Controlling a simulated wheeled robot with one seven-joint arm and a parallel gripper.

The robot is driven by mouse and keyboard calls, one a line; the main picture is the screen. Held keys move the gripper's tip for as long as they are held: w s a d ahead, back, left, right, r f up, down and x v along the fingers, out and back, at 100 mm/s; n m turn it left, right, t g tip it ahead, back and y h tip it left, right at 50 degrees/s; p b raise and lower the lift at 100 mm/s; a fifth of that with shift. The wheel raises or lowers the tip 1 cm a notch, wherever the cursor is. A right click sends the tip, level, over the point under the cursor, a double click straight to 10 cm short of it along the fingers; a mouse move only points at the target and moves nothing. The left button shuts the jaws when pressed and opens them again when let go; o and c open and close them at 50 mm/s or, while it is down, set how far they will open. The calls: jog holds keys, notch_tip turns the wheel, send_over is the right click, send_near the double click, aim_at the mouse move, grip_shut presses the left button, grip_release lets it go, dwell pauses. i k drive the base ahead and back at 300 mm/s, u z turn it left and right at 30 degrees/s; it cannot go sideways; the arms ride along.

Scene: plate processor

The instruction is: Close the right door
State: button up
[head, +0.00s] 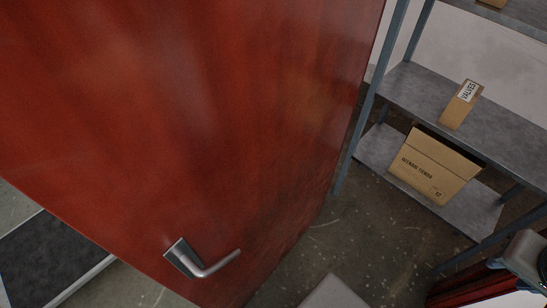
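A large red-brown wooden door (190,110) fills the left and middle of the head view. It stands open, swung out at an angle into the room. A silver lever handle (203,262) is on its face near the lower edge of the picture. From this one view I cannot tell for certain whether it is the right door. The fingers of my gripper are not visible. A grey rounded part, cut off at the lower right edge, may be a piece of my arm.
A red panel (468,290) shows at lower right. Bare concrete floor (375,235) lies between. A dark mat (50,262) is at lower left.

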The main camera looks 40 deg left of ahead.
aim_at(160, 132)
jog(key=z, duration=1.2)
jog(key=k, duration=2.75)
jog(key=u, duration=1.3)
jog(key=i, duration=0.8)
jog(key=z, duration=0.05)
